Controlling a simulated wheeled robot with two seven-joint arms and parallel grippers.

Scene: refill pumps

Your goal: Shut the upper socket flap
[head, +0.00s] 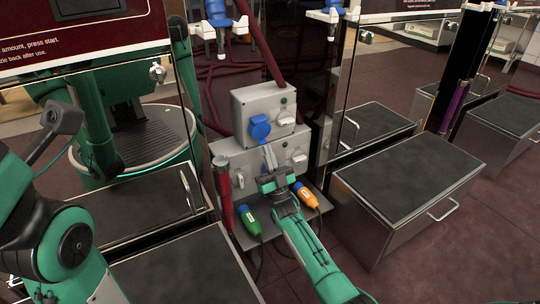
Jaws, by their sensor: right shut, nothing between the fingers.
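The upper grey socket box (279,100) hangs on the panel between the mirrored cabinets. Its blue flap (260,128) is at the lower left of the box front and seems to stick out from it; how far it is open is hard to tell. My right gripper (267,155) reaches up from below, its fingers shut and empty. Its fingertips are right beneath the flap; I cannot tell if they touch it. The gripper covers part of the lower socket box (236,157). My left arm (62,248) is at the left edge, with its gripper not visible.
A green plug (250,221) and an orange plug (306,196) sit below the boxes. A red upright handle (223,190) is at the left. Blue nozzles (217,14) hang above. A dark-topped metal cabinet (408,177) stands at the right. Mirrored panels reflect my body.

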